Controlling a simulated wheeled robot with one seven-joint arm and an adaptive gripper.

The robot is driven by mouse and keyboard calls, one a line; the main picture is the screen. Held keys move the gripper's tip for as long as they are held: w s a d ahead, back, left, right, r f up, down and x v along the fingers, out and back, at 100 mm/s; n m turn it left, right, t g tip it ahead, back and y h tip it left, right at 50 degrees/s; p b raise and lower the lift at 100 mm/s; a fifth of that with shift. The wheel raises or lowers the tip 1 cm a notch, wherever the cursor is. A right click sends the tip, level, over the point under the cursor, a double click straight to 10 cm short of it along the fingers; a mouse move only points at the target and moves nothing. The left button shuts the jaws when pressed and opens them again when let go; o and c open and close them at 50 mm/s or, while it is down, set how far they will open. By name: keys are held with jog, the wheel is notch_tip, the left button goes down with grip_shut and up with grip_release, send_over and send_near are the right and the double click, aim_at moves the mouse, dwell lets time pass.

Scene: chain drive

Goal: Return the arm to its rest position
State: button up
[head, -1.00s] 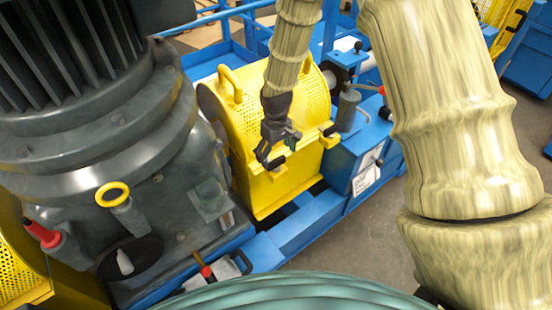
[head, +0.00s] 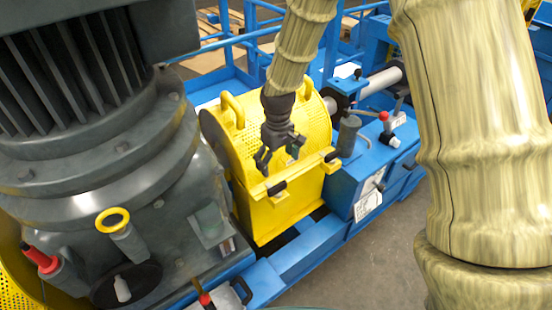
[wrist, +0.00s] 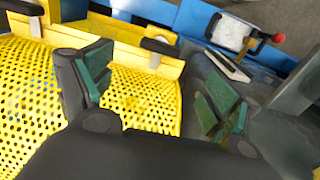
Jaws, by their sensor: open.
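My gripper (head: 276,162) is open and empty in the head view, hanging in front of the yellow perforated chain guard (head: 305,133). My arm comes down to it from the top of the picture. In the wrist view my gripper (wrist: 160,95) shows two spread fingers with green pads and nothing between them. The yellow guard (wrist: 145,95) lies beneath and beyond the fingers. I cannot tell how large the gap between gripper and guard is.
A large dark grey motor and gearbox (head: 95,150) stands close on the left. A blue frame (head: 290,240) runs below the guard. A grey shaft (head: 380,82) and a red-knobbed lever (head: 384,117) are at the right. Open floor (head: 370,265) shows at lower right.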

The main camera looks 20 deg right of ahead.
jog(key=s+f+m, duration=0.1)
jog(key=s+f, duration=0.6)
jog(key=f, duration=0.5)
jog(key=s+d+f+m, duration=0.1)
jog(key=s+f, duration=0.4)
jog(key=s, duration=0.4)
jog(key=s+d+f+m, duration=0.1)
jog(key=s+f, duration=0.4)
jog(key=s, duration=0.5)
jog(key=s+d+f+m, duration=0.1)
jog(key=s+f, duration=0.4)
jog(key=s, duration=0.5)
jog(key=shift+f+m, duration=0.3)
jog(key=shift+f, duration=0.1)
